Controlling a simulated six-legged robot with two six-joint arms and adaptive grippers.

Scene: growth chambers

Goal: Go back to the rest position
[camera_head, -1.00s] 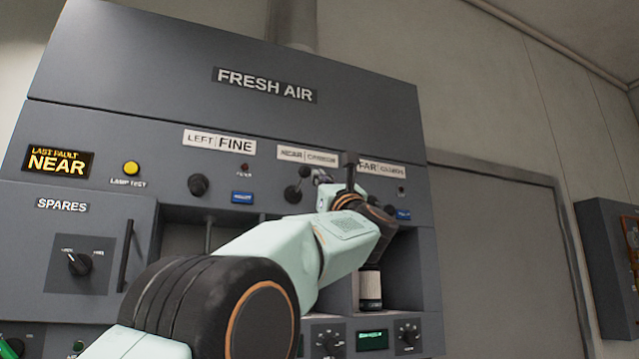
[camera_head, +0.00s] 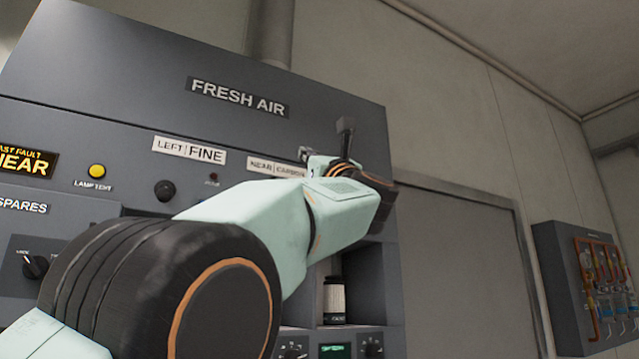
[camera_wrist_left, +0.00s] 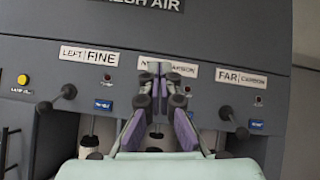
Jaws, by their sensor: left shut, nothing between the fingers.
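My left arm reaches in from the left in the head view, in front of the grey FRESH AIR panel (camera_head: 240,60). My left gripper (camera_wrist_left: 159,70) is mostly hidden behind its own wrist in the head view. In the left wrist view its two purple-grey fingers come together at the tips, shut with nothing between them. They are in front of the middle of the panel, overlapping the NEAR CARBON label (camera_wrist_left: 185,69). I cannot tell the exact gap to the panel. My right gripper is not in view.
Black knobs stick out at the LEFT FINE label (camera_head: 188,150) and below the FAR CARBON label (camera_wrist_left: 241,78). A white canister (camera_head: 334,300) stands in a bay below my arm. A grey door (camera_head: 465,270) and a wall box with colourful pipes (camera_head: 560,280) are at right.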

